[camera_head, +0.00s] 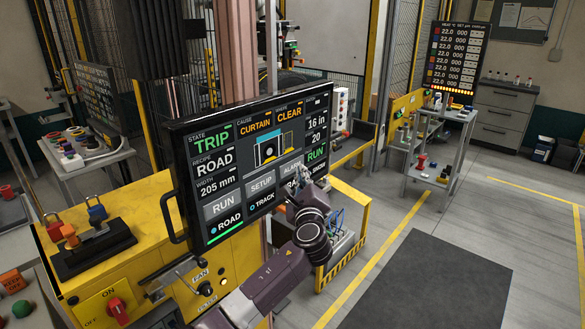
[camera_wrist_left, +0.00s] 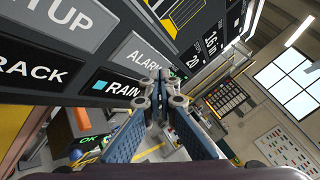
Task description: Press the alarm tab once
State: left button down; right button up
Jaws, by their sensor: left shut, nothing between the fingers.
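The touch screen (camera_head: 181,135) stands on a yellow cabinet in the head view. It reads TRIP, CURTAIN and CLEAR at the top. Its lower tab row shows RUN, SETUP and the alarm tab (camera_head: 289,168), whose right part is hidden by my left gripper (camera_head: 302,182). In the left wrist view the grey alarm tab (camera_wrist_left: 142,53) is at the upper middle, with RAIN below it. My left gripper (camera_wrist_left: 160,84) is shut and empty, its fingertips in front of the lower right of the tab; I cannot tell whether they touch the screen. My right gripper is not in view.
A panel with a red knob (camera_head: 118,308) and padlocks (camera_head: 97,213) sits left of and below the screen. The screen's side handle (camera_head: 172,217) sticks out at the left. A small trolley (camera_head: 437,150) and a dark floor mat (camera_head: 425,275) are at the right.

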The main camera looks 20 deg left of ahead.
pick_arm(q)
jog(key=shift+a, duration=0.15)
jog(key=shift+w+a, duration=0.15)
jog(key=shift+a, duration=0.1)
jog(key=shift+w+a, duration=0.15)
jog(key=shift+a, duration=0.3)
dwell(0.7)
jog(key=shift+d, duration=0.1)
jog(key=shift+s+d, duration=0.3)
jog(key=shift+d, duration=0.45)
jog(key=d, duration=0.1)
jog(key=s+d, duration=0.1)
jog(key=d, duration=0.2)
jog(key=shift+s+d+p, duration=0.35)
dwell(0.7)
